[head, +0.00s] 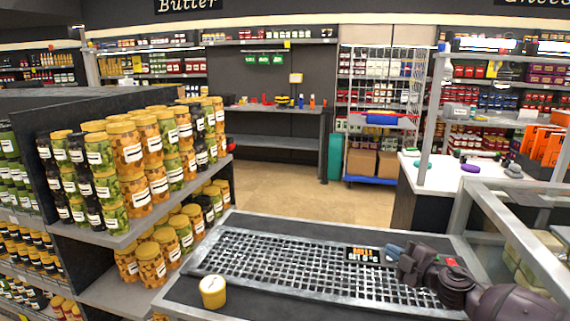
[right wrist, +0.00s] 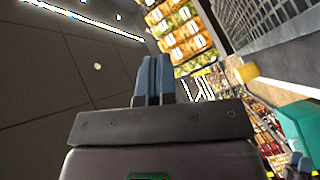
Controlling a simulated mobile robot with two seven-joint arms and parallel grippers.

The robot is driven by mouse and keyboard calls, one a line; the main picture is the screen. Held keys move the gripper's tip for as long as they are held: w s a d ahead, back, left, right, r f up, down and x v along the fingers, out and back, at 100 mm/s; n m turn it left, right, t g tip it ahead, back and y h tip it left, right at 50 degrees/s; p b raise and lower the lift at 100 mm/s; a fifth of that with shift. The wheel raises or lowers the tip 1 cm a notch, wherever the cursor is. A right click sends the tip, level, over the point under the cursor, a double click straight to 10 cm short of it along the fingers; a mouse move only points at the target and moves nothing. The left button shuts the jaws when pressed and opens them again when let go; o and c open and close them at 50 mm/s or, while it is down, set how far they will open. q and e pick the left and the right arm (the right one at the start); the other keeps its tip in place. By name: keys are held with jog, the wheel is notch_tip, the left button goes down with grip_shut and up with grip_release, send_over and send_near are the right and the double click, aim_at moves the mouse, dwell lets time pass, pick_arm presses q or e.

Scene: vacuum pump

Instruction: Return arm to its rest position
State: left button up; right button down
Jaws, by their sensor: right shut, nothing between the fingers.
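My right arm comes in from the lower right of the head view. Its gripper (head: 393,251) is over the right part of the checkout counter's grid, beside a small black sign. In the right wrist view the two blue fingers (right wrist: 153,78) are together with nothing between them. My left gripper is in neither view. A yellow jar with a pale lid (head: 213,292) stands upright at the counter's near left corner, well apart from the right gripper.
The counter (head: 300,268) is largely clear between jar and gripper. A shelf of labelled jars (head: 125,160) stands close on the left. A glass-sided case (head: 500,215) is on the right. Open floor (head: 270,185) lies beyond, with a wire cart (head: 380,120) at the back.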

jog(key=s+a+f+m+t+h, duration=0.1)
jog(key=s+a+f+m+h, duration=0.1)
jog(key=s+a+f+m, duration=0.45)
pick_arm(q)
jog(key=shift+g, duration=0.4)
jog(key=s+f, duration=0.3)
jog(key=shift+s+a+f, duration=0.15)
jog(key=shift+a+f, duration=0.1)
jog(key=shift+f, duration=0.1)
pick_arm(e)
jog(key=s+d+f+m+g+h, duration=0.1)
jog(key=s+f, duration=0.4)
jog(key=s, duration=0.6)
jog(key=s+d+f+m+g+h, duration=0.2)
jog(key=s+f+m, duration=0.4)
jog(key=s, duration=0.5)
jog(key=s+d+f+m+g+h, duration=0.1)
jog(key=s+d+f+m+h, duration=0.2)
jog(key=s+f, duration=0.3)
jog(key=s+m, duration=0.1)
jog(key=s, duration=0.4)
jog(key=shift+s+d+f, duration=0.2)
jog(key=shift+d+f, duration=0.05)
jog(key=shift+d, duration=0.1)
